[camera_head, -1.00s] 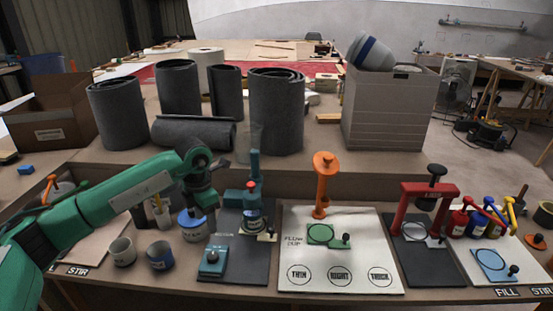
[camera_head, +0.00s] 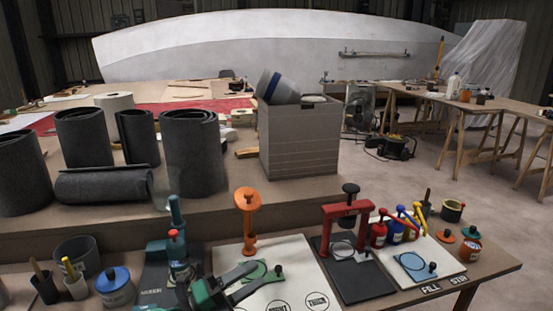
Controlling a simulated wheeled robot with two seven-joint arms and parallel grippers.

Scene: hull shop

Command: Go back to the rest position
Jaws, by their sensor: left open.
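My left gripper (camera_head: 262,276), green and dark grey, comes in at the bottom of the head view. Its two dark fingers point right and stand apart, open, with nothing seen between them. They show in front of the white board (camera_head: 288,252) with the printed circles and cover part of its green ring plate (camera_head: 262,268). I cannot tell how high they are above it. My left arm behind the gripper is mostly below the picture. My right gripper is not in view.
A teal stand (camera_head: 176,220) is close by the gripper. An orange stand (camera_head: 248,215) and a red press (camera_head: 347,213) rise from the bench. A blue-lidded pot (camera_head: 114,284) and cups stand left. Grey rolls (camera_head: 193,150) and a box (camera_head: 300,140) are behind.

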